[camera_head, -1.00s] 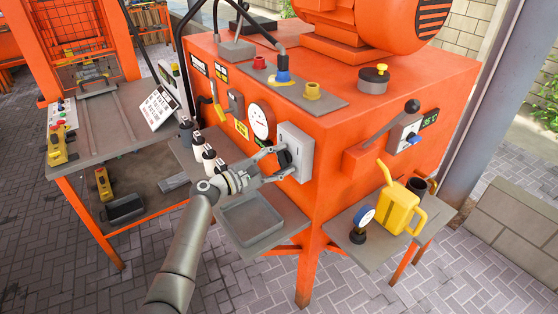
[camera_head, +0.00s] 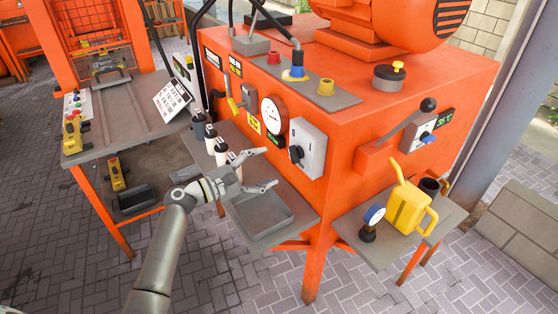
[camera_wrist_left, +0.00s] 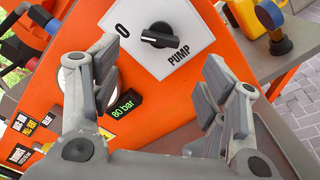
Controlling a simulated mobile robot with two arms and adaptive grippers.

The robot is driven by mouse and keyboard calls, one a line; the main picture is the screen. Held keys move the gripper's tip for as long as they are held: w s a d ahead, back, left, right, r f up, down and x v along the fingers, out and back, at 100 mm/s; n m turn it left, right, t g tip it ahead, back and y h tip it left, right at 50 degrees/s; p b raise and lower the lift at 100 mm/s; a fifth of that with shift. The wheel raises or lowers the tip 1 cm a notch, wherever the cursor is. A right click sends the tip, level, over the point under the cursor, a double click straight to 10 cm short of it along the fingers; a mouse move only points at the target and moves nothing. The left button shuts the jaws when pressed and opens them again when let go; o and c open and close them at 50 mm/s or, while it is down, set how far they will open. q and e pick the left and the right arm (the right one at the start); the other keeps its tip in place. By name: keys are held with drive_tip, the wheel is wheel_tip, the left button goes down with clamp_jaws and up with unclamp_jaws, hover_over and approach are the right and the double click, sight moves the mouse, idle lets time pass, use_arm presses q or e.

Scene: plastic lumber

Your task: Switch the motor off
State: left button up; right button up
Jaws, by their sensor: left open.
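My left gripper (camera_head: 268,168) is open and empty, just left of a pale switch box (camera_head: 310,150) on the orange machine's front. The box carries a black rotary knob (camera_head: 296,154). In the left wrist view the knob (camera_wrist_left: 160,36) lies roughly level on a white plate (camera_wrist_left: 196,22) marked PUMP, with a 0 at its left. The fingers (camera_wrist_left: 160,85) are spread below the knob and apart from it. A large orange motor (camera_head: 375,22) sits on top of the machine. A smaller grey switch box (camera_head: 249,97) is left of the round gauge. My right gripper is out of view.
A round white gauge (camera_head: 273,115) and a green 80 bar display (camera_wrist_left: 121,106) are near the pump switch. Bottles (camera_head: 210,138) and a grey tray (camera_head: 262,216) sit below. A lever (camera_head: 405,117) and yellow can (camera_head: 407,208) are at the right.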

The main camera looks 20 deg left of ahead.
use_arm(q)
drive_tip(key=shift+v, duration=1.4)
